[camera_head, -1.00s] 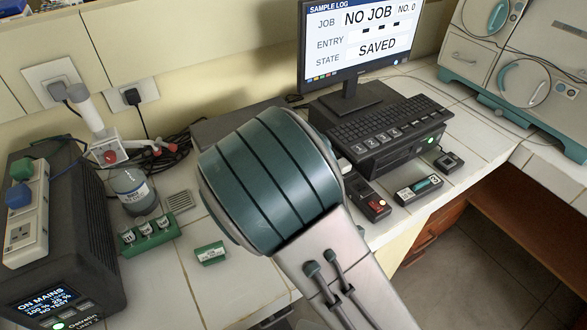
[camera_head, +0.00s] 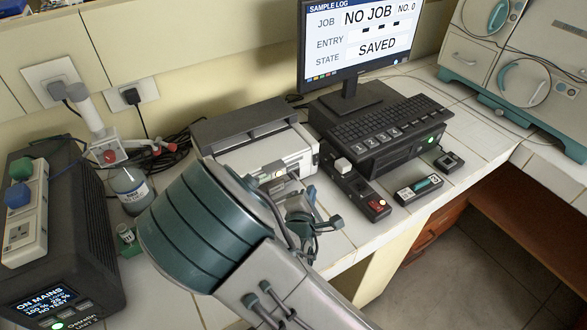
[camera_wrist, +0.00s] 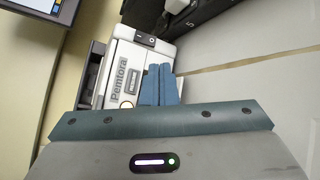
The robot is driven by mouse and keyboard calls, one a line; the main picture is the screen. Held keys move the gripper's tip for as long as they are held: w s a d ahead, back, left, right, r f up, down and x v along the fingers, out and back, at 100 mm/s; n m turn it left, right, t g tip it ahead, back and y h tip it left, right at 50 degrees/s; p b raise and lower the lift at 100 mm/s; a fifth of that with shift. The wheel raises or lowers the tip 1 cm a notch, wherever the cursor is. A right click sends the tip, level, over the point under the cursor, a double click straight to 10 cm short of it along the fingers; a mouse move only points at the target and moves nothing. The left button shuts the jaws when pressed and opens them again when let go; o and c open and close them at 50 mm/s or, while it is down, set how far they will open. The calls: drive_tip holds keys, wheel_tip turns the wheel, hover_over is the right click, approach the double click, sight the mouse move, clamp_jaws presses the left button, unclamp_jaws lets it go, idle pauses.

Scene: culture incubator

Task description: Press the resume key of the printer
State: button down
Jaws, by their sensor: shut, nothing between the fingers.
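The printer (camera_head: 290,155) stands on the bench left of the monitor, with a dark top and a white front. In the wrist view its white front (camera_wrist: 121,72) carries the name Pemtora, a small dark panel, a round key (camera_wrist: 127,104) and a dark rocker switch (camera_wrist: 146,39). No label on the round key is readable. My gripper shows in the wrist view (camera_wrist: 159,70), its two blue fingers shut together and empty. They overlap the right part of the printer front; contact cannot be told. In the head view my arm hides part of the printer.
A keyboard (camera_head: 390,118) on a dark box and the monitor (camera_head: 360,42) stand right of the printer. A black box with a white key and a red button (camera_head: 377,206) lies close by. A bottle (camera_head: 130,188) and a dark power unit (camera_head: 70,262) stand left.

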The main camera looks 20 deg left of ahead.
sight(298, 168)
drive_tip(key=w+a, duration=0.3)
drive_tip(key=shift+a+r, duration=0.1)
drive_tip(key=shift+a, duration=0.2)
drive_tip(key=shift+w+a, duration=0.5)
drive_tip(key=shift+a+p, duration=0.1)
drive_tip(key=shift+p, duration=0.3)
idle(1.2)
drive_tip(key=shift+w+a, duration=0.25)
drive_tip(key=shift+w+a+p, duration=0.2)
drive_tip(key=shift+a+p, duration=0.05)
drive_tip(key=shift+p, duration=0.1)
idle(0.5)
idle(0.4)
drive_tip(key=shift+s+d, duration=0.5)
drive_tip(key=shift+d, duration=0.1)
